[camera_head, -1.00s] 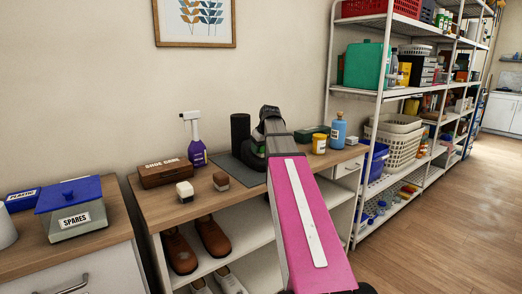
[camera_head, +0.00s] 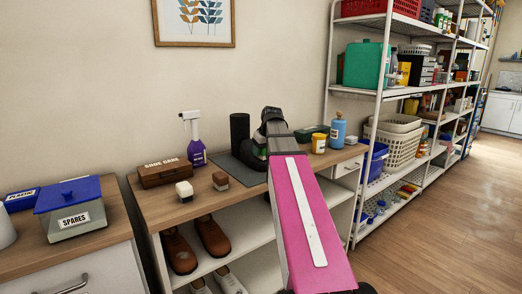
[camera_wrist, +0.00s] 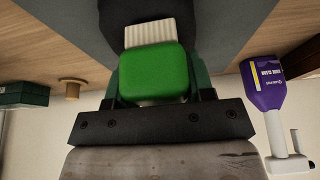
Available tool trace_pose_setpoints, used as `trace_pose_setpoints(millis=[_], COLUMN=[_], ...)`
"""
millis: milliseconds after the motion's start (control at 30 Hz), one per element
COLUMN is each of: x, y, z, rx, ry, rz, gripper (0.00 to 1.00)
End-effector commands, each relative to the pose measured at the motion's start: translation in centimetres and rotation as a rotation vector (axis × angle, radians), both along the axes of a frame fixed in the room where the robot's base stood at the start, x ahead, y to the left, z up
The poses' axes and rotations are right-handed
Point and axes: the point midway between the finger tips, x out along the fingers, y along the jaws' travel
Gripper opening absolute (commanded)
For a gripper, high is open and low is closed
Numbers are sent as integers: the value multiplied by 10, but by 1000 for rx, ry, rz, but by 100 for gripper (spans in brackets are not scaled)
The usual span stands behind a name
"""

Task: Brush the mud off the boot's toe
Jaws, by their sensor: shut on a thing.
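My gripper (camera_wrist: 155,85) is shut on a green brush (camera_wrist: 153,72) with pale bristles (camera_wrist: 150,34), seen in the wrist view. A dark shape at the top of that view, at the bristle end, looks like part of the boot (camera_wrist: 190,12). I cannot tell whether the bristles touch it, and no mud can be made out. In the head view a black upright shaft (camera_head: 240,130), probably the boot's, stands on the grey mat (camera_head: 236,168). My arm and gripper hide most of what lies to its right.
Shoes (camera_head: 212,236) are below.

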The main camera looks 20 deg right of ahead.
Motion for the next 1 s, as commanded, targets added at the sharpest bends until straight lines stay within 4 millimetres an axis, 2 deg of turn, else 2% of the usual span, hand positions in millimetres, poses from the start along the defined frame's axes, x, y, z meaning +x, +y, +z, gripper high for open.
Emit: trace_pose_setpoints(millis=[400, 1000], x=[20, 36], y=[0, -1], z=[-3, -1], rx=[0, -1], ry=[0, -2], rz=[0, -1], gripper=[10, 11])
